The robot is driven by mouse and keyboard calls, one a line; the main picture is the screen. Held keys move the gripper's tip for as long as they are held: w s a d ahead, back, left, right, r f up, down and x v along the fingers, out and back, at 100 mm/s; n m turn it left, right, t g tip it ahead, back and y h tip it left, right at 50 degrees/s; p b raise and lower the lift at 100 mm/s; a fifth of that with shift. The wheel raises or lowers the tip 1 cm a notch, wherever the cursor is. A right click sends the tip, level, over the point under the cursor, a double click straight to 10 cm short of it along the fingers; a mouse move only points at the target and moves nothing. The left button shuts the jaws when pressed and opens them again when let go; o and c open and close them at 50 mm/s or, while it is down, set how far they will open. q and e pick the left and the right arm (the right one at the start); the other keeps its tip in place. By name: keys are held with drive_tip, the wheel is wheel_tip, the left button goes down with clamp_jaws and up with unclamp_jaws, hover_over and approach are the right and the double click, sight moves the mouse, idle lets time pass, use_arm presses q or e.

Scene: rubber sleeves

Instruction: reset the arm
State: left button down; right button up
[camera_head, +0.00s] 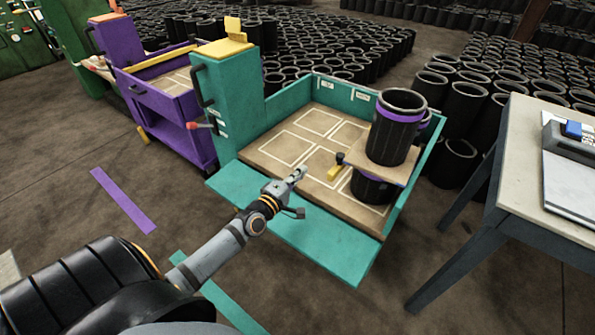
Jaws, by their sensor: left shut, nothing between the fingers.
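My left arm (225,244) comes in from the lower left. Its gripper (301,172) is shut and empty, and shows over the front edge of the teal cart's wooden floor. It looks apart from the black sleeves. My right gripper is not in view.
The teal cart (318,236) has its front flap down. Black rubber sleeves (390,140) are stacked at its right with a wooden board (385,168) between them. A purple cart (165,105) stands at left, a table (525,150) at right. Many sleeves fill the background.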

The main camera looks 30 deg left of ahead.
use_arm(q)
drive_tip(key=shift+s, duration=0.4)
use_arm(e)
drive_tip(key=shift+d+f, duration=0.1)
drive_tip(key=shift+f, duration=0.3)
